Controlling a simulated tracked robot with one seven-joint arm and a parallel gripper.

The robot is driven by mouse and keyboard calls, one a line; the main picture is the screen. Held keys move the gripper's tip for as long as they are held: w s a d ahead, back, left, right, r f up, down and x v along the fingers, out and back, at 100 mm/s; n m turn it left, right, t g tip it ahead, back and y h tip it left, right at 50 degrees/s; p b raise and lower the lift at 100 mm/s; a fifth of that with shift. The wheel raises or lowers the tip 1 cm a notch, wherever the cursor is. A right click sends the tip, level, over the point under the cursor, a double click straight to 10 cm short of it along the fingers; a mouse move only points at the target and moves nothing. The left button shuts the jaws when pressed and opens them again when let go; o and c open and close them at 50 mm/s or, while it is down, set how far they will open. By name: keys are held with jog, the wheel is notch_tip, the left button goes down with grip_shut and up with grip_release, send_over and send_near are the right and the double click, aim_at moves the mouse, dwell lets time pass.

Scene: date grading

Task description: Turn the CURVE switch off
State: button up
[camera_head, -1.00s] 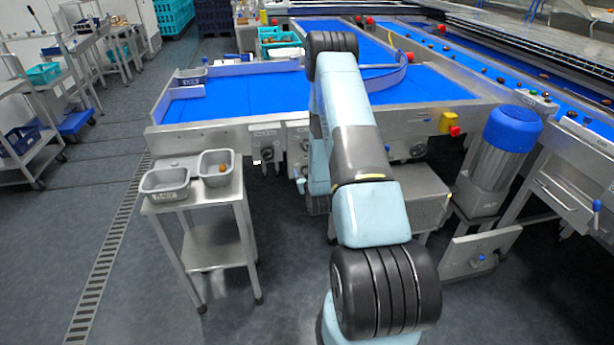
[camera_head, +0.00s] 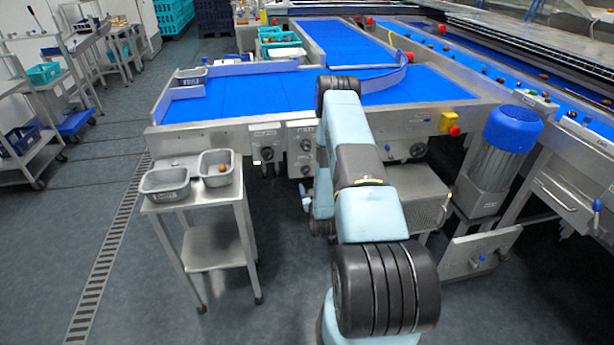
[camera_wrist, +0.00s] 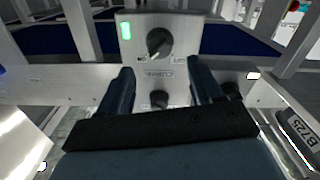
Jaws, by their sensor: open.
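In the wrist view, a dark round switch knob (camera_wrist: 158,42) sits on a pale metal plate (camera_wrist: 188,28). Its light pointer mark points down and to the left, between two small labels. A green lamp (camera_wrist: 126,31) glows at the plate's upper left. The name label (camera_wrist: 159,73) below the knob is too small to read surely. My gripper (camera_wrist: 160,68) is open and empty, its two fingers spread below and either side of the knob, apart from it.
A second dark knob (camera_wrist: 159,98) shows between my fingers, lower down. In the head view, a small steel stand (camera_head: 210,245) with two grey tubs is at left. A blue-topped motor (camera_head: 512,130) and a red button (camera_head: 455,131) are at right.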

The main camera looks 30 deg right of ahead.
aim_at(307, 176)
jog(key=x, duration=0.8)
jog(key=shift+w, duration=0.1)
jog(key=c, duration=1.1)
